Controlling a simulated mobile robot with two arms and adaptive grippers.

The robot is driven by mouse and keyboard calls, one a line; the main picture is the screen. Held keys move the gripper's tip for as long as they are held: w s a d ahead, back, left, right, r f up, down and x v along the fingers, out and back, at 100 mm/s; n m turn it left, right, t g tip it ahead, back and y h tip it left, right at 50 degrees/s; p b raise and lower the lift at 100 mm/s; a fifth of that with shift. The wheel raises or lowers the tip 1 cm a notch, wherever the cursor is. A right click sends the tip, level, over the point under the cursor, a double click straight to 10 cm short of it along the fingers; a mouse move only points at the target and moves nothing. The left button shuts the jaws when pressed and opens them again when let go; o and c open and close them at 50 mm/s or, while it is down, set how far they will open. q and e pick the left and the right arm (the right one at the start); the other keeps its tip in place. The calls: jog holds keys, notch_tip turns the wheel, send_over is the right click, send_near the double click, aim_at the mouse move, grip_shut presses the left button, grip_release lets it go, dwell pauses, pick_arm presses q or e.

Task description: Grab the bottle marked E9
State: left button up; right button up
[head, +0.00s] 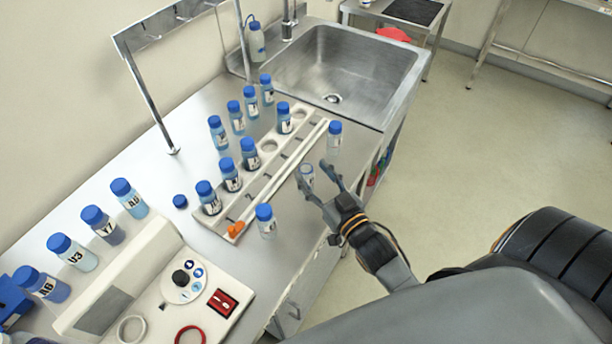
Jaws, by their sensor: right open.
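I cannot read E9 on any bottle; most labels are too small or turned. My right gripper (313,172) is open, its fingertips at a small clear bottle (307,173) without a blue cap near the bench's right edge. I cannot tell whether they touch it. A blue-capped bottle (334,138) stands just beyond, and another (266,221) stands nearer, left of the gripper. Several blue-capped bottles stand in the white rack (233,227), with more behind it (218,133). In the left row, labels look like A0 (129,199), Y7 (103,225) and U3 (74,253). My left gripper is not in view.
A loose blue cap (180,201) lies left of the rack. A white device (150,298) with a knob fills the near bench. A steel sink (345,68) is at the far end. An orange item (236,229) lies on the rack's near end. Open floor lies right.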

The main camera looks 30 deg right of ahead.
aim_at(306, 164)
jog(key=w+p, duration=0.1)
jog(key=w, duration=0.3)
jog(key=shift+a, duration=0.15)
jog(key=c, duration=1)
jog(key=shift+r, duration=0.1)
